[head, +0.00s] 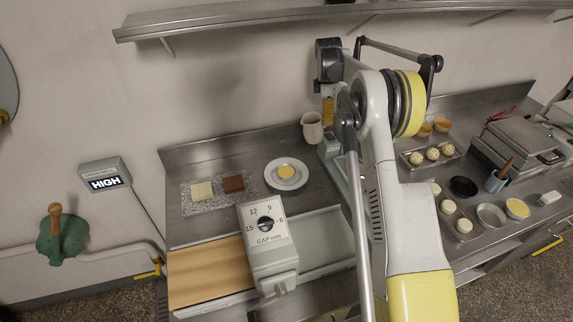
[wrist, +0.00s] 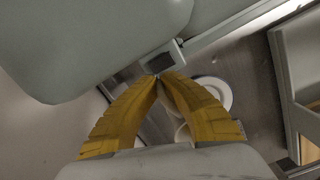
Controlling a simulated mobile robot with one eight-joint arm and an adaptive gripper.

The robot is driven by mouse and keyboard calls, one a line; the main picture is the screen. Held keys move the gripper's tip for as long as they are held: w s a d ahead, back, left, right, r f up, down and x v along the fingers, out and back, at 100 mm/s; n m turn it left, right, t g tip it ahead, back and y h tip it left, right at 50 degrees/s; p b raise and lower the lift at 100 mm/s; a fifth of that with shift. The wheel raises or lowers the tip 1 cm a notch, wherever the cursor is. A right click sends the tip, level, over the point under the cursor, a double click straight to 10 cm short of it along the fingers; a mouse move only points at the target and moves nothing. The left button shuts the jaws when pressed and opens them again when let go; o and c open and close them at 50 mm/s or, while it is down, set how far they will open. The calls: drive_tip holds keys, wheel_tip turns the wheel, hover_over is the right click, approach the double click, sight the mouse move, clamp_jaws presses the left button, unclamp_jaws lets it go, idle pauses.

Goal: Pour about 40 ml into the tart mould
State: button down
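A cream jug (head: 312,127) stands upright at the back of the counter, just left of my gripper (head: 328,112), which is largely hidden by my arm. In the wrist view my gripper's yellow fingers (wrist: 158,77) meet at their tips with nothing seen between them. A pale rounded thing (wrist: 183,133) shows between the fingers lower down; I cannot tell if it is the jug. A shallow round metal mould (head: 491,215) lies on the right counter and looks empty. Beside it is a similar round dish with yellow filling (head: 517,208). The jug's contents are hidden.
A white plate (head: 286,163) with a yellow round stands left of the jug; it also shows in the wrist view (wrist: 225,91). A grey gap-dial machine (head: 265,240) stands in front. Trays of pastries (head: 447,160) and a metal press (head: 508,138) crowd the right. A shelf (head: 220,18) runs overhead.

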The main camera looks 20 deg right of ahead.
drive_tip(key=shift+d+r+y+p, duration=0.15)
drive_tip(key=shift+r+y+p, duration=0.2)
drive_tip(key=shift+r+p, duration=0.4)
drive_tip(key=shift+d+r+y+p, duration=0.1)
drive_tip(key=shift+r+y+p, duration=0.3)
drive_tip(key=shift+r, duration=0.55)
